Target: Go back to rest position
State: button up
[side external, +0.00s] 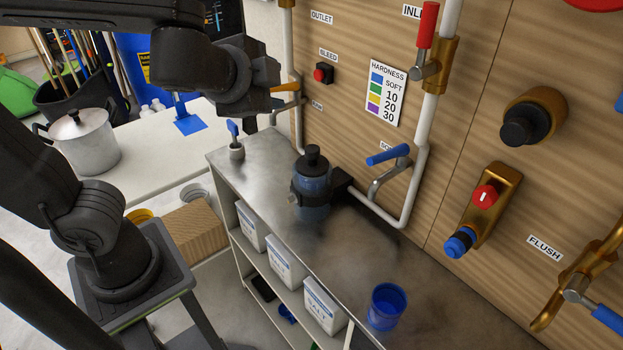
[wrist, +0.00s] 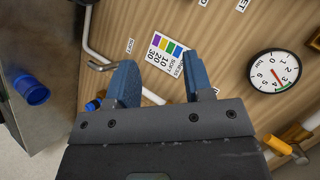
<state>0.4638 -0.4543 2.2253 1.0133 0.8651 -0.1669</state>
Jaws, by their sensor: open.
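My gripper (wrist: 162,82) shows in the wrist view with its two blue fingers spread apart and nothing between them. Beyond the fingers is the wooden panel (wrist: 222,62) with the hardness chart (wrist: 170,58). In the side external view my arm reaches in from the top left, and its dark wrist end (side external: 235,85) is raised above the counter, left of the panel. The fingers cannot be made out clearly there.
The metal counter (side external: 350,262) holds a blue filter housing (side external: 312,190) and a blue cup (side external: 387,306). White pipes, a red-handled valve (side external: 427,25) and a blue-handled tap (side external: 388,154) stick out from the panel. A pot (side external: 85,142) stands on the left table. A gauge (wrist: 274,72) is at right in the wrist view.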

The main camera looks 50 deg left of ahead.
jog(key=s+f+n+g+h, duration=0.4)
jog(key=s+f+n+g, duration=0.1)
jog(key=s+n, duration=0.4)
jog(key=shift+s+a+f+h, duration=0.25)
jog(key=shift+s+f+h, duration=0.05)
jog(key=shift+f, duration=0.25)
dwell(0.7)
